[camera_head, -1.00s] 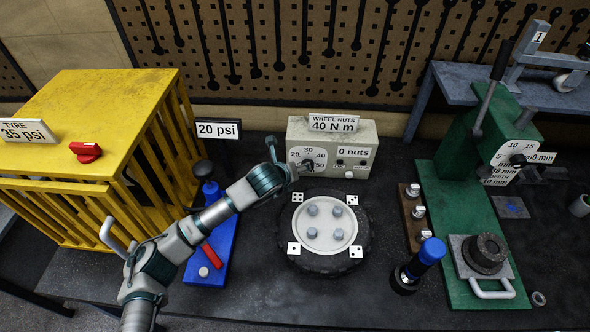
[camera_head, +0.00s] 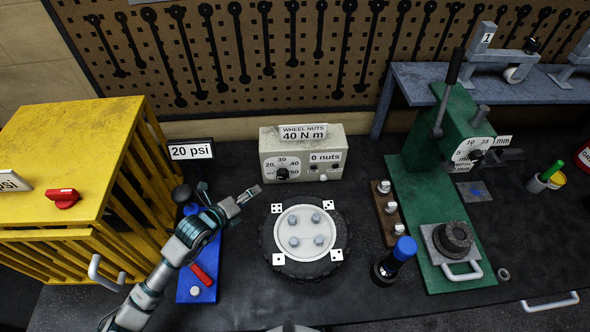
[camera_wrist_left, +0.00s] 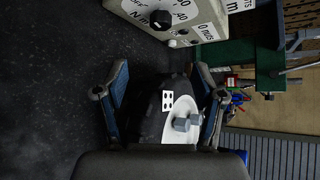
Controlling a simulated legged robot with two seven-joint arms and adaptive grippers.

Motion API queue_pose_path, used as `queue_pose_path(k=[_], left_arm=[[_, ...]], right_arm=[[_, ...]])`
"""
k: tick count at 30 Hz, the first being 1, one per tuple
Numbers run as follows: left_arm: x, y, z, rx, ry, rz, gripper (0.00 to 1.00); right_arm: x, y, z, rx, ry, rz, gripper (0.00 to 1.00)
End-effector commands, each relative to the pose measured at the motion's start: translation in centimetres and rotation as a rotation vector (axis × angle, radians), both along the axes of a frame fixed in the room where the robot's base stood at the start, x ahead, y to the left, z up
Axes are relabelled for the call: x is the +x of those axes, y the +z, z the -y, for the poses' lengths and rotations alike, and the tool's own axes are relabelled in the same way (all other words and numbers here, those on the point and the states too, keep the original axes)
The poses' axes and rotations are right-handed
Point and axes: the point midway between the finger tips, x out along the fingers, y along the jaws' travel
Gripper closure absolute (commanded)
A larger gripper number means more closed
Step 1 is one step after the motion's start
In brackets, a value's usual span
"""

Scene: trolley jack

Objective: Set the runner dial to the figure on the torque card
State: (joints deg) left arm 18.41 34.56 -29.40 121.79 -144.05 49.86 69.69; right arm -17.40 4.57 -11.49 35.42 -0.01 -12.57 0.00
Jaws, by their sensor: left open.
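The runner box (camera_head: 318,165) is a cream box behind the wheel, with a dark dial knob (camera_head: 282,174) on its left front. The knob also shows in the left wrist view (camera_wrist_left: 160,20). The torque card (camera_head: 303,133) on top reads "WHEEL NUTS 40 N m". My left gripper (camera_head: 250,193) is open and empty, in front and left of the knob, apart from it. Its spread fingers show in the left wrist view (camera_wrist_left: 162,100). My right gripper is not in view.
The wheel (camera_head: 304,240) with several nuts lies in front of the box, "0 nuts" (camera_head: 325,157) beside the dial. A yellow cage (camera_head: 75,130) stands left, a blue pump base (camera_head: 197,290) under my arm. A green press (camera_head: 440,200) and a blue-topped tool (camera_head: 404,250) stand right.

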Motion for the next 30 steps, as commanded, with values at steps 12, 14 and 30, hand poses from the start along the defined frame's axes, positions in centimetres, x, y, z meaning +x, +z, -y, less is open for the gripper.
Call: queue_pose_path(k=[12, 14, 30], left_arm=[[5.4, -3.0, 4.2, -0.002, 0.002, -0.001, 0.31], [6.4, -3.6, 5.0, -0.001, 0.002, -0.001, 0.31], [12.1, -7.2, 9.7, -0.001, 0.001, 0.000, 0.31]], right_arm=[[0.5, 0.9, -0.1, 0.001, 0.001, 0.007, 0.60], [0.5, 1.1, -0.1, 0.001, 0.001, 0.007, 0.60], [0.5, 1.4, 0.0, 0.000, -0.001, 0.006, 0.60]])
